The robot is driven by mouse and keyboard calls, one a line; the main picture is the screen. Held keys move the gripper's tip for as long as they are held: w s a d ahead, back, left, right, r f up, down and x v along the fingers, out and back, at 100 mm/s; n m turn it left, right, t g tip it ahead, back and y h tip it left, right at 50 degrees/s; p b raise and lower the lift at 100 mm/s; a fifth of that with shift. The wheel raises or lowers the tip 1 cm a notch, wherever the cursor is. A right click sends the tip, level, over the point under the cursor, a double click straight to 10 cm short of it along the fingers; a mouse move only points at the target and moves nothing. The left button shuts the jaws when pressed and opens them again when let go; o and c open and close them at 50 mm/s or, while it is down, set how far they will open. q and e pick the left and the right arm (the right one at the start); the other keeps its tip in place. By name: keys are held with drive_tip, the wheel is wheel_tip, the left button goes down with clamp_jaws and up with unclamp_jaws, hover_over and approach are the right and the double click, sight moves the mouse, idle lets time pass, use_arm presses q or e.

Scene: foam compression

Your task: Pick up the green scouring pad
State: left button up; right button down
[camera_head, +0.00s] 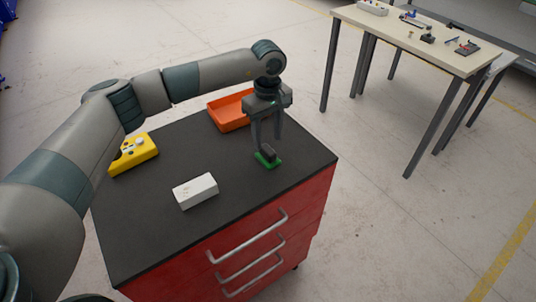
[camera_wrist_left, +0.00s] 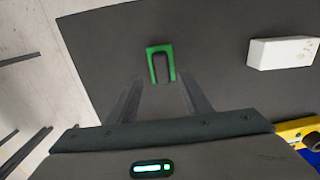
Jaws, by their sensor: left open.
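The green scouring pad (camera_head: 276,161) lies on the dark top of the red drawer cabinet, near its right edge. It has a raised dark block on its middle. In the left wrist view the pad (camera_wrist_left: 152,49) shows beyond the fingertips, with its dark middle facing the camera. My left gripper (camera_head: 267,146) points down over the pad, open, with its fingers apart and nothing between them that I can make out as held. It also shows in the left wrist view (camera_wrist_left: 160,88). I cannot tell how far the fingertips are above the pad. My right gripper is not in view.
A white block (camera_head: 195,191) lies left of the pad, nearer the front. An orange tray (camera_head: 227,117) stands behind, and a yellow box (camera_head: 135,154) at the left. The cabinet top (camera_head: 240,225) is bare at the front. A separate table (camera_head: 400,32) stands at upper right.

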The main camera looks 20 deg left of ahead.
sight(267, 148)
use_arm(q)
drive_tip(key=shift+s+f+p, duration=0.15)
drive_tip(key=shift+f+p, duration=0.4)
drive_tip(key=shift+p, duration=0.15)
wheel_tip(267, 148, down, 3)
drive_tip(key=shift+s+a+r+p, duration=0.1)
drive_tip(key=shift+p, duration=0.75)
drive_tip(key=shift+f, duration=0.5)
clamp_jaws()
drive_tip(key=shift+r, duration=0.1)
